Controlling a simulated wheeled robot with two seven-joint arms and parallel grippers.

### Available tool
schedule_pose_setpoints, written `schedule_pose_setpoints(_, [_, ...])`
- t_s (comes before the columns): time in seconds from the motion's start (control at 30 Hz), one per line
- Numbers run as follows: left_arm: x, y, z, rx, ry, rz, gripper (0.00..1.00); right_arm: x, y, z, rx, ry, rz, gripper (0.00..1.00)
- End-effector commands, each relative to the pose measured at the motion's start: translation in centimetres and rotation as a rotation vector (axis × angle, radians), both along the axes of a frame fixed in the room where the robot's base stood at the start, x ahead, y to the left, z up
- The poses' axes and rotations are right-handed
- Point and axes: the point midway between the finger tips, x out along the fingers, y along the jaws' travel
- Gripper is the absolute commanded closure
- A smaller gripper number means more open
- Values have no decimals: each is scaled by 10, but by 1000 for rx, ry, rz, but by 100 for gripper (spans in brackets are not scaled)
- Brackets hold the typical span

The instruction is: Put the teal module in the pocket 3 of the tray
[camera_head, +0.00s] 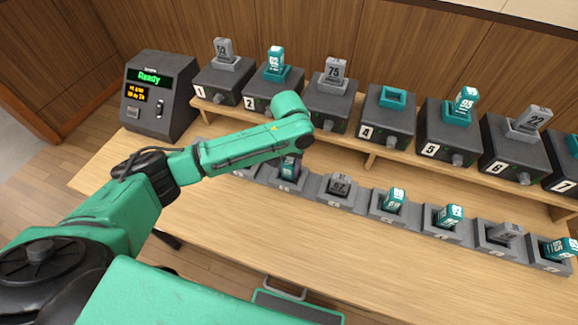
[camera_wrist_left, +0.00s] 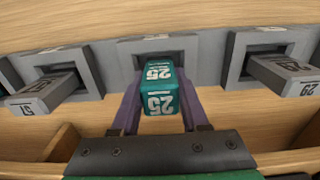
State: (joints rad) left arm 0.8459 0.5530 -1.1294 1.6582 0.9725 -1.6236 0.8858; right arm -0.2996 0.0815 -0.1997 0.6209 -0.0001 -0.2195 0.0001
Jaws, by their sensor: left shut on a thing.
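The teal module (camera_wrist_left: 160,92), marked 25, is held between the purple fingers of my left gripper (camera_wrist_left: 158,104), which is shut on it. In the head view, my left gripper (camera_head: 292,168) is at the tray row, with the arm over it. The module's far end is at the opening of a grey tray pocket (camera_wrist_left: 190,44) in the left wrist view; I cannot tell how deep it sits. The grey tray (camera_head: 271,178) is a row of pockets along the shelf front. Its pocket numbers are too small or hidden to read. My right gripper is not in view.
Grey modules stand in the pockets on both sides, one left (camera_wrist_left: 45,92) and one right (camera_wrist_left: 285,75). Black numbered boxes line the raised shelf; box 4 (camera_head: 388,122) has an empty teal socket. A display unit (camera_head: 160,95) reads Ready. The table front is clear.

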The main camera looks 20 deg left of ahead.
Motion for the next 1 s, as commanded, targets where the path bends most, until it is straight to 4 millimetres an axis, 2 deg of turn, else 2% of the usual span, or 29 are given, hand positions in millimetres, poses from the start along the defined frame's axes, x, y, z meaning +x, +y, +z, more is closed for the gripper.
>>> schedule_pose_setpoints(0.13, [0,0,-2,-1,1,0,100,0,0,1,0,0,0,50])
schedule_pose_setpoints(0.17, [0,0,-2,0,1,0,44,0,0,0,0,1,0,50])
schedule_pose_setpoints(0.2, [0,0,-2,0,1,0,29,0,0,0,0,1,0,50])
schedule_pose_setpoints(0.23, [0,0,-2,0,1,0,26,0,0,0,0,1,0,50])
schedule_pose_setpoints(0.53, [0,0,0,0,0,0,26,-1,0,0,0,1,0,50])
schedule_pose_setpoints(0.63, [1,0,10,0,-2,1,26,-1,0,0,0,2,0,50])
schedule_pose_setpoints(1.0, [1,-1,102,-1,-1,-1,26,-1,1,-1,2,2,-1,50])
